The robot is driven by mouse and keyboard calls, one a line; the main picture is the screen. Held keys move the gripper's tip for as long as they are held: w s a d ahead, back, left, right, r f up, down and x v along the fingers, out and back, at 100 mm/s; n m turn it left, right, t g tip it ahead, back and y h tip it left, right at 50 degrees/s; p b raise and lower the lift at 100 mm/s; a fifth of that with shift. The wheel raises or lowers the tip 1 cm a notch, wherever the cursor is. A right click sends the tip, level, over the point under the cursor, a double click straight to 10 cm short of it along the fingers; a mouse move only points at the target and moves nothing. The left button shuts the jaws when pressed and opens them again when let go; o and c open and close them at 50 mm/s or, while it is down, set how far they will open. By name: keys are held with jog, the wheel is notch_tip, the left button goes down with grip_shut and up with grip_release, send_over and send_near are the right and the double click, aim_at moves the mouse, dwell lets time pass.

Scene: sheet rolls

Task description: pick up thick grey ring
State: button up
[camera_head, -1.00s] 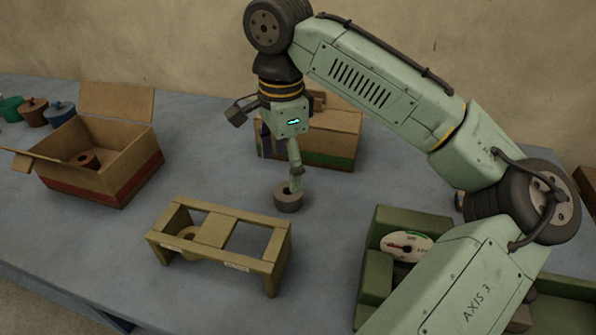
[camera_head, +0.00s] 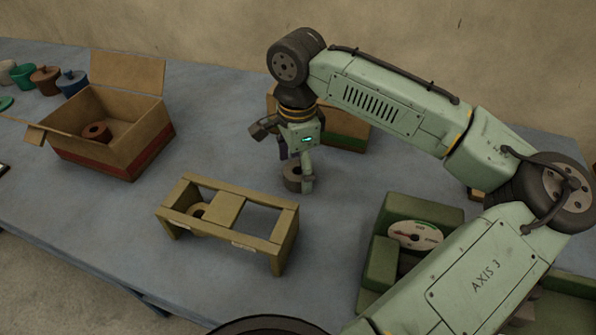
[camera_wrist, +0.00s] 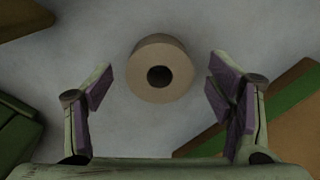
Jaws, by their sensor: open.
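The thick grey ring (camera_head: 291,178) stands on the blue-grey table, just below my gripper (camera_head: 296,178) in the head view. In the wrist view the ring (camera_wrist: 160,70) shows from above as a brownish-grey roll with a dark round hole. It lies between and a little beyond the fingertips of my gripper (camera_wrist: 160,90). The purple-padded fingers are spread wide on either side, with clear gaps to the ring, and hold nothing. In the head view one finger partly covers the ring.
An olive wooden frame (camera_head: 225,208) stands in front of the ring. A cardboard box (camera_head: 345,130) with a green stripe is close behind. An open box (camera_head: 128,150) holding a red-brown ring stands left. A green block with a dial (camera_head: 415,236) stands right. Bare table surrounds the ring.

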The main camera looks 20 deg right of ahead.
jog(key=shift+f, duration=0.75)
jog(key=shift+c, duration=0.5)
jog(key=c, duration=1.2)
